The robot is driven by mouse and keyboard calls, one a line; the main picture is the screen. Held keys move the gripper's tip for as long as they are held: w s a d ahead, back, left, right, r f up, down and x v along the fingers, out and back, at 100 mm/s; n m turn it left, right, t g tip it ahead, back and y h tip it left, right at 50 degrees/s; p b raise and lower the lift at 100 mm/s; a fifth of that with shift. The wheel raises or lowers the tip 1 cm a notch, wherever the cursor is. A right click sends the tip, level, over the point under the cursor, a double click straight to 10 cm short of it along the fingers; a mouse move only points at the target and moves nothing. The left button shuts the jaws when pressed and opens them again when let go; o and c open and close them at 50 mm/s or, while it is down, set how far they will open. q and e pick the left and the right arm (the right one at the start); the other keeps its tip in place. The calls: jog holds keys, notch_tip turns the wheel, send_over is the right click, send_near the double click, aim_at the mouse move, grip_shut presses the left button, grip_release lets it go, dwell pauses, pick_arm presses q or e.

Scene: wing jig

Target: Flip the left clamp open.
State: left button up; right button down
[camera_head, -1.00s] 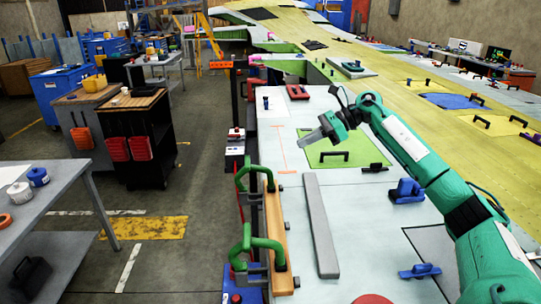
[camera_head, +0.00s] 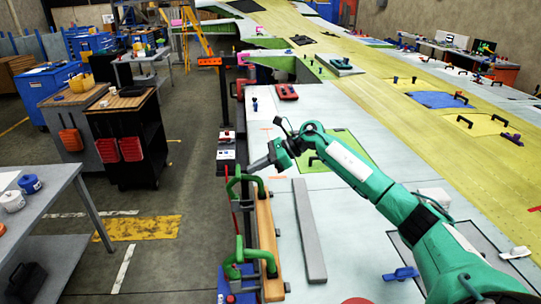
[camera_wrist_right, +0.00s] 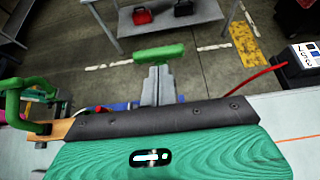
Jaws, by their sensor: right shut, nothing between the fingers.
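Two green toggle clamps sit along the table's left edge at a wooden strip (camera_head: 268,240): a far clamp (camera_head: 233,188) and a near clamp (camera_head: 250,254). Which one counts as left is not clear from the pictures. My right gripper (camera_head: 262,162) is just above and beside the far clamp, shut and empty. In the right wrist view, its closed fingers (camera_wrist_right: 158,85) point at a green handle bar (camera_wrist_right: 160,52) at their tips; whether they touch cannot be told. Another green clamp (camera_wrist_right: 14,100) stands at the left of that view. My left gripper is not in view.
A grey bar (camera_head: 309,230) lies on the white table beside the wooden strip. A blue clamp-like part (camera_head: 401,274) lies further right. Off the table's left edge is open floor, with a grey workbench (camera_head: 62,190) and a black cart (camera_head: 130,130).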

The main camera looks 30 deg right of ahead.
jog(key=shift+w+a, duration=0.35)
jog(key=shift+a, duration=0.3)
jog(key=shift+a+r+p, duration=0.1)
jog(key=shift+p, duration=0.2)
jog(key=shift+w+a+r+h, duration=0.1)
jog(key=shift+w+a+h, duration=0.05)
jog(key=shift+a+h, duration=0.15)
